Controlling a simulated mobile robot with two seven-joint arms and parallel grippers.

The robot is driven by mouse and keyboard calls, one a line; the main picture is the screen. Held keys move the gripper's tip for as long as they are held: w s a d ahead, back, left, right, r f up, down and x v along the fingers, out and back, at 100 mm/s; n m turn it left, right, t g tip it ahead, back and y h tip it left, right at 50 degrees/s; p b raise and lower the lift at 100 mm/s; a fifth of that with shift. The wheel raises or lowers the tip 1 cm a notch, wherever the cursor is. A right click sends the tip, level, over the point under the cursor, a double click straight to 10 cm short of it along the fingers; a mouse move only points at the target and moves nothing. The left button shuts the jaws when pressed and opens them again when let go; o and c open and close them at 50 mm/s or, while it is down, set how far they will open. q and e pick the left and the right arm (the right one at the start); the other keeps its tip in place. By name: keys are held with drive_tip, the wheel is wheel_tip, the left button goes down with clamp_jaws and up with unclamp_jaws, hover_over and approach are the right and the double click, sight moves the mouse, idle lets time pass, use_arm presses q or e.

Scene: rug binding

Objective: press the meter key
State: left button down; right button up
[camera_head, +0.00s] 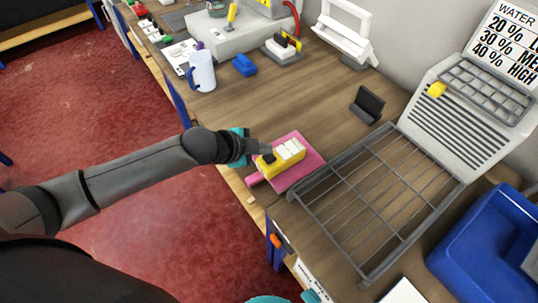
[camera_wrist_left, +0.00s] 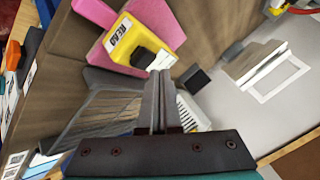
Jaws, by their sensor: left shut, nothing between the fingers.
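The yellow meter (camera_head: 268,166) lies on a pink pad (camera_head: 294,177) near the front edge of the bench, white blocks along its top. In the left wrist view the meter (camera_wrist_left: 157,30) shows a "READ" label (camera_wrist_left: 119,33) and a black key (camera_wrist_left: 143,57). My left gripper (camera_head: 266,155) is shut and empty, its fingertips over the meter's near end. In the left wrist view its fingertips (camera_wrist_left: 160,73) appear just beside the key; I cannot tell whether they touch it. My right gripper is not in view.
A wire rack (camera_head: 372,205) stands right of the pad. A blue bin (camera_head: 470,240) is at the lower right. Bare wood lies behind the pad.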

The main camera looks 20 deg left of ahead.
sight(265, 159)
use_arm(q)
drive_tip(key=shift+f, duration=0.15)
drive_tip(key=shift+f, duration=0.25)
drive_tip(key=shift+f+b, duration=0.35)
drive_tip(key=shift+f, duration=0.2)
idle(1.0)
drive_tip(key=shift+r+p, duration=0.95)
drive_tip(key=shift+p, duration=0.15)
wheel_tip(265, 159, up, 5)
drive_tip(key=p, duration=0.5)
drive_tip(key=shift+r, duration=0.1)
idle(0.4)
